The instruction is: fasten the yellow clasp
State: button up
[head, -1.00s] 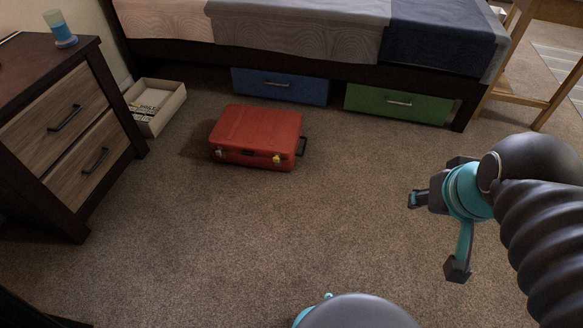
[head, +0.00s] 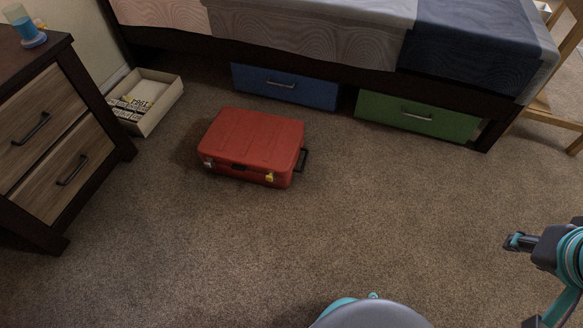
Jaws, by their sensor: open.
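A red case (head: 252,144) lies flat on the carpet, left of the picture's middle, with its lid down. The yellow clasp (head: 270,177) is on its front face near the right corner. It is too small to tell whether the clasp is fastened. A grey clasp (head: 208,163) sits near the left front corner, and a dark handle (head: 302,160) sticks out at the right side. My gripper (head: 519,283) is open and empty at the right edge, well apart from the case and partly cut off by the frame.
A bed with a blue drawer (head: 284,86) and a green drawer (head: 418,115) stands behind the case. An open box (head: 158,108) lies at the left beside a wooden nightstand (head: 52,145). The carpet (head: 330,235) in front of the case is clear.

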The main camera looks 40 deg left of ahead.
aim_at(271, 176)
jog(key=u, duration=0.2)
jog(key=i, duration=0.6)
jog(key=u, duration=0.9)
jog(key=i, duration=0.3)
jog(key=u, duration=0.25)
